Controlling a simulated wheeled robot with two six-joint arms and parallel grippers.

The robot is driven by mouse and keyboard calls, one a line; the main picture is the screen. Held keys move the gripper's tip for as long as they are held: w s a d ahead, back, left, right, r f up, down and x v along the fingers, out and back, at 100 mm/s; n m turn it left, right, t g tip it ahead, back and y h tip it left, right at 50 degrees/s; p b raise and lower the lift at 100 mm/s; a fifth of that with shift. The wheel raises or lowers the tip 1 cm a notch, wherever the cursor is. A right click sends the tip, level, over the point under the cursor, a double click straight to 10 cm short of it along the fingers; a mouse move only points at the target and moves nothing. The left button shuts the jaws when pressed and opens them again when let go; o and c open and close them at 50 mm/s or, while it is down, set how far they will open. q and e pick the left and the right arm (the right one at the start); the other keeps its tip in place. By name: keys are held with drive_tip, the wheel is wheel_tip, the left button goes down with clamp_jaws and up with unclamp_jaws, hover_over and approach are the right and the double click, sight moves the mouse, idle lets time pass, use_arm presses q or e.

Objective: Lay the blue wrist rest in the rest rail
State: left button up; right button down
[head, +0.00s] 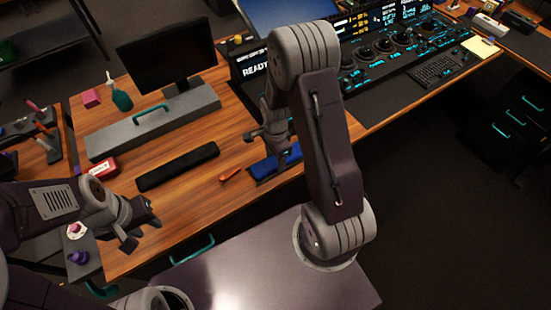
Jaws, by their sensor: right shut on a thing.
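The blue wrist rest (263,169) lies at or just above the wooden desk near its front edge, in the middle of the head view. My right gripper (284,160) is over it, pointing down, and is shut on it. My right arm hides part of the wrist rest's right side. A long black bar-shaped piece (178,167) lies on the desk to the left; it may be the rest rail, but I cannot tell for sure. My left gripper (144,226) is open and empty by the desk's front left edge.
A small red-orange object (230,175) lies between the black piece and the wrist rest. Behind stand a grey riser (152,125), a monitor (168,55) and a green bottle (121,97). A red box (103,167) is at left. A control panel (400,50) fills the right.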

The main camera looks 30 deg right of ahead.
drive_tip(key=shift+f, duration=0.2)
drive_tip(key=c, duration=0.5)
unclamp_jaws()
wheel_tip(320, 180, up, 12)
drive_tip(key=r+p, duration=0.1)
drive_tip(key=p, duration=0.1)
drive_tip(key=s+a+n, duration=0.1)
drive_tip(key=s+n, duration=0.1)
drive_tip(key=n, duration=0.3)
drive_tip(key=s+a+n, duration=0.2)
drive_tip(key=s+n, duration=0.1)
drive_tip(key=n, duration=0.3)
drive_tip(key=s+a+n+t, duration=0.1)
drive_tip(key=s+n, duration=0.2)
drive_tip(key=n, duration=0.3)
drive_tip(key=shift+s+a+r, duration=0.25)
drive_tip(key=shift+a+r, duration=0.05)
drive_tip(key=shift+a, duration=0.1)
drive_tip(key=shift+r+p, duration=0.65)
drive_tip(key=shift+p, duration=0.05)
